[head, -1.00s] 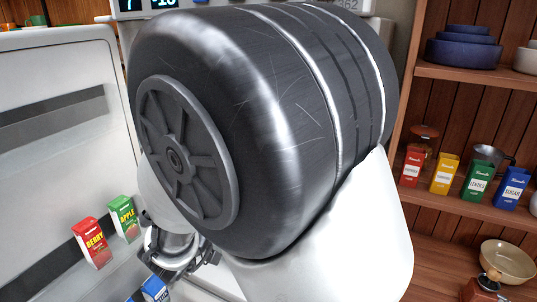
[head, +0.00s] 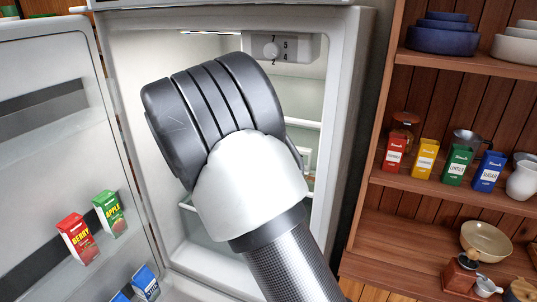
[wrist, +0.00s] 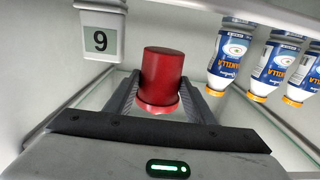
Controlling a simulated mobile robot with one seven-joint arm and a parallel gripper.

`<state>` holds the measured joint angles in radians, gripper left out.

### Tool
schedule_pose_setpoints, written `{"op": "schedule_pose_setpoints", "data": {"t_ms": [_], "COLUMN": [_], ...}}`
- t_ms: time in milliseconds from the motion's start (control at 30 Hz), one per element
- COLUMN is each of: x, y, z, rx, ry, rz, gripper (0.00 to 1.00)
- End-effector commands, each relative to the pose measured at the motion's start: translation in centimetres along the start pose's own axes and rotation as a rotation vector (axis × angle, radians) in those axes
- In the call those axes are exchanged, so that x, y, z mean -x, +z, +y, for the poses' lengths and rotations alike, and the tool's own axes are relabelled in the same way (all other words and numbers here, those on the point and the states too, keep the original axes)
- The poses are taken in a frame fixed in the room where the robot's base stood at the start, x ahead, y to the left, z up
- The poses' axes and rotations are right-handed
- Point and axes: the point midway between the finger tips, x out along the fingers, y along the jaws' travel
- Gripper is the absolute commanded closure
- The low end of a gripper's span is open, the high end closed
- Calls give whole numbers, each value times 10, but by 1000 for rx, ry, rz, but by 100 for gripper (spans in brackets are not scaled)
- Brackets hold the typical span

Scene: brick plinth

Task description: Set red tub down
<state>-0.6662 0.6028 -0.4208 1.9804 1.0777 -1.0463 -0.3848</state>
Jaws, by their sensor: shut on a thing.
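The red tub (wrist: 163,75) shows in the middle of the wrist view, between the two dark fingers of my gripper (wrist: 162,92). My gripper is shut on it. A pale glassy shelf (wrist: 100,97) and white fridge walls surround it. I cannot tell whether the tub touches the shelf. In the head view my arm reaches into the open fridge (head: 135,80) and hides both my gripper and the tub.
In the wrist view, several vanilla bottles (wrist: 230,58) stand right of the tub and a container marked 9 (wrist: 102,35) left. The open fridge door (head: 45,150) holds berry (head: 78,238) and apple (head: 110,213) cartons. A wooden shelf unit (head: 400,195) stands right.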

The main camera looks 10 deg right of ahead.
Motion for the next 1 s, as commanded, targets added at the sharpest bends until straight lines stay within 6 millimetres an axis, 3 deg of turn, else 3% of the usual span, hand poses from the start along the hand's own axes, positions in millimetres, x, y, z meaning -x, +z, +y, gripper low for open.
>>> {"op": "schedule_pose_setpoints", "data": {"t_ms": [300,767,800,900,1000], "x": [0,-4,-4,-4,-4], "y": [35,46,46,45,45], "z": [0,1,1,1,1], "rx": [2,-2,-2,-2,-2], "ry": [1,1,1,1,1], "rz": [1,2,0,0,0], "gripper": [83,83,47,32,32]}}
